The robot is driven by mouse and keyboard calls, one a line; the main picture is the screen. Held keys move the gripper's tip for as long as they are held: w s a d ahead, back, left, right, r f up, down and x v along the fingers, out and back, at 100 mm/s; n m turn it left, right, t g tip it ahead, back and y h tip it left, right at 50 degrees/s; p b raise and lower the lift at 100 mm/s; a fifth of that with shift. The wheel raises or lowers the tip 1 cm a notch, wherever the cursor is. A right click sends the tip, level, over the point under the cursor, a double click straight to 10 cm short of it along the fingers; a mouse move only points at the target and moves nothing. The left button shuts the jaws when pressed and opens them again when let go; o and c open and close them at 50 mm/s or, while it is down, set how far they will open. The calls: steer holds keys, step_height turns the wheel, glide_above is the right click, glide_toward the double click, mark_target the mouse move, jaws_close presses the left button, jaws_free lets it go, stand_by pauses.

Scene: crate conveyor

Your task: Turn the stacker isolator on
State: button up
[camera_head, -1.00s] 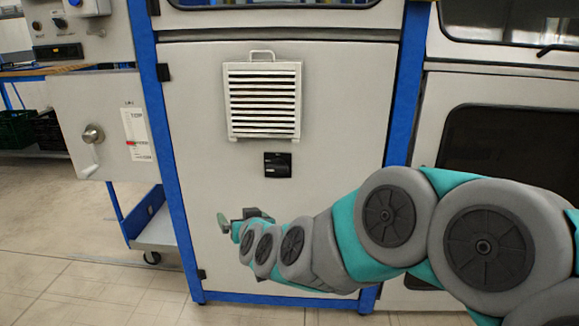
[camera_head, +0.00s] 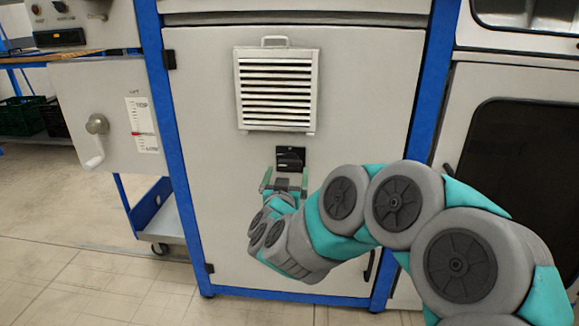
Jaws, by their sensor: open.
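A small black square fitting (camera_head: 290,158) sits on the grey cabinet door, below the louvred vent. Its front detail is too small to read, and I see no label naming it as the stacker isolator. My gripper (camera_head: 285,178) is open and empty, its two green fingers apart, just below and in front of this fitting. The fingertips overlap the fitting's lower edge in the picture; I cannot tell whether they touch it. A grey control box (camera_head: 55,30) with small knobs and a black panel is at the upper left.
The vent (camera_head: 277,90) has a handle on top. A crank knob (camera_head: 97,124) and a scale label are on the left panel. A blue frame post (camera_head: 175,140) edges the door. Dark crates (camera_head: 20,115) stand far left.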

mark_target(290, 164)
steer(key=w, duration=0.4)
steer(key=shift+d, duration=0.1)
steer(key=shift+c, duration=0.2)
steer(key=c, duration=1.1)
